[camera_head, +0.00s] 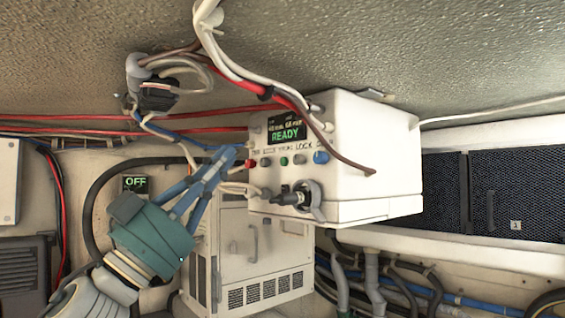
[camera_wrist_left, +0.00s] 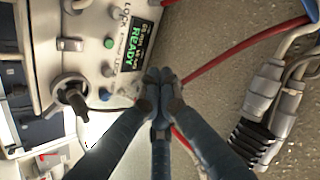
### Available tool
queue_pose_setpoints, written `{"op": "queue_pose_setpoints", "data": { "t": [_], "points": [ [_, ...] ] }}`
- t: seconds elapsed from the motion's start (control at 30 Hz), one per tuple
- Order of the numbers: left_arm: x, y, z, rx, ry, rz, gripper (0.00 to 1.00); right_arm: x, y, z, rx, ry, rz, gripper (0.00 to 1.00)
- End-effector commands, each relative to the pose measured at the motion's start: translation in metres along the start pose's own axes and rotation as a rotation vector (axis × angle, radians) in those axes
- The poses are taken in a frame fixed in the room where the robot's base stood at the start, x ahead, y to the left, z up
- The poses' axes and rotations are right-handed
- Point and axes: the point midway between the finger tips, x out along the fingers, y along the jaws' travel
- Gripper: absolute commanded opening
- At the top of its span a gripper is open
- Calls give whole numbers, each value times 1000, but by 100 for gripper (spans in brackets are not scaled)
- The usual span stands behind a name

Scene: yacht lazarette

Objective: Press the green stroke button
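The green stroke button (camera_head: 284,160) sits in the middle of a button row on the front of a white control box (camera_head: 370,150). It also shows clearly in the left wrist view (camera_wrist_left: 109,43). The box's display (camera_head: 286,131) reads READY. My left gripper (camera_head: 234,155) has its blue fingers together at the tips, with nothing seen between them. The tips are just left of the button row, near the red button (camera_head: 251,163), apart from the green one. Contact with the box cannot be told. My right gripper is not in view.
Grey buttons (camera_head: 266,161) flank the green one; a blue button (camera_head: 321,157) is at the right end. A black connector (camera_head: 290,196) sticks out below the row. Red cables (camera_head: 150,115) and a dark hose (camera_head: 100,165) run near my left gripper. An OFF display (camera_head: 135,183) is at left.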

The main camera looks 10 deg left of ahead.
Motion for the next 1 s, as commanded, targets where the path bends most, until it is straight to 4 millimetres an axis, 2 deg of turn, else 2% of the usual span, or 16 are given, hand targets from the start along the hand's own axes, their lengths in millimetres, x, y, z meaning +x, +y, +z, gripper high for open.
{"op": "queue_pose_setpoints", "data": {
  "t": [0.23,0.7,1.0],
  "points": [
    [6,3,4,-2,-1,-2,0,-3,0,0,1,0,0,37],
    [49,35,36,-4,-1,-2,0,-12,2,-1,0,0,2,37],
    [61,44,45,-1,-1,-1,0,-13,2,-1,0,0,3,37]
  ]
}}
